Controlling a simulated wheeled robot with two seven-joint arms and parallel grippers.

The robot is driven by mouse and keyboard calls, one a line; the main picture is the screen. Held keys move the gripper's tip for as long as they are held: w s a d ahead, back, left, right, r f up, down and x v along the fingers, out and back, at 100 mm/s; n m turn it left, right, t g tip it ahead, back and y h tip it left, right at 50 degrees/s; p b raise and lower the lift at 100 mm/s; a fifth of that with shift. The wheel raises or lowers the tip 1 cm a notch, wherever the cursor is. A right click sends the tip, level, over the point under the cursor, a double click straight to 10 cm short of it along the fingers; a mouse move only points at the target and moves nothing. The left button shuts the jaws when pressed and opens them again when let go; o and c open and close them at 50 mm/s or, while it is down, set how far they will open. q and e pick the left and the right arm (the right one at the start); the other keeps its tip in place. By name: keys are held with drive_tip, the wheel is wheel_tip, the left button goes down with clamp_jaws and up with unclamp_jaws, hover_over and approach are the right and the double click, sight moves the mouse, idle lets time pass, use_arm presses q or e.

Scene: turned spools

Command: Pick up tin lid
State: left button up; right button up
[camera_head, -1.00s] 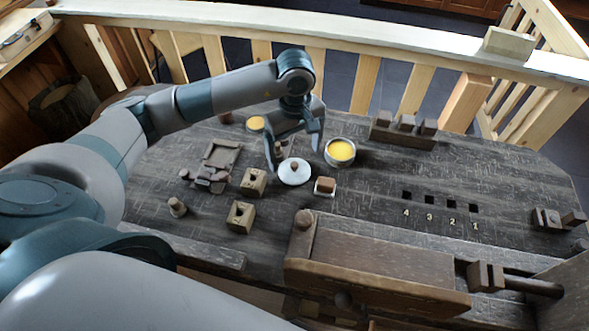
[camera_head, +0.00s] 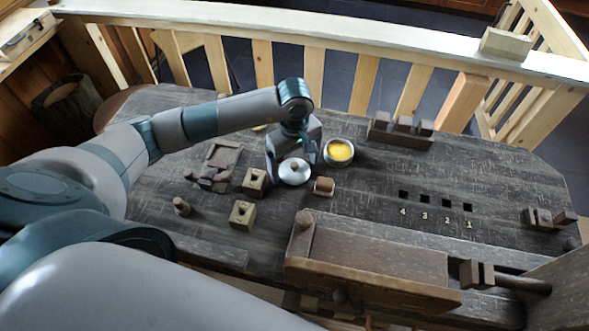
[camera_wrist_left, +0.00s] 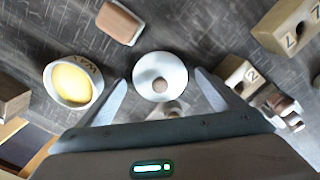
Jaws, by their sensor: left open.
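The tin lid (camera_head: 294,172) is a round, pale metal disc with a brown knob at its middle, lying on the dark workbench. It also shows in the left wrist view (camera_wrist_left: 160,77), ahead of my fingertips. My left gripper (camera_head: 292,166) is open above the lid, its two fingers spread to either side of it. In the left wrist view the gripper (camera_wrist_left: 161,82) shows nothing between its fingers but the lid and a small pale object just behind it. I cannot tell the exact height of the fingertips above the bench. My right gripper is not in view.
The tin of yellow wax (camera_head: 339,152) stands close to the right finger. A brown-topped block (camera_head: 324,186) lies right of the lid. Wooden blocks with holes (camera_head: 255,181) are to the left. A large vise (camera_head: 380,262) fills the near side. The bench's middle right is mostly clear.

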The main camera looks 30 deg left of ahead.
use_arm(q)
drive_tip(key=shift+c, duration=0.3)
drive_tip(key=c, duration=1)
drive_tip(key=shift+c, duration=0.2)
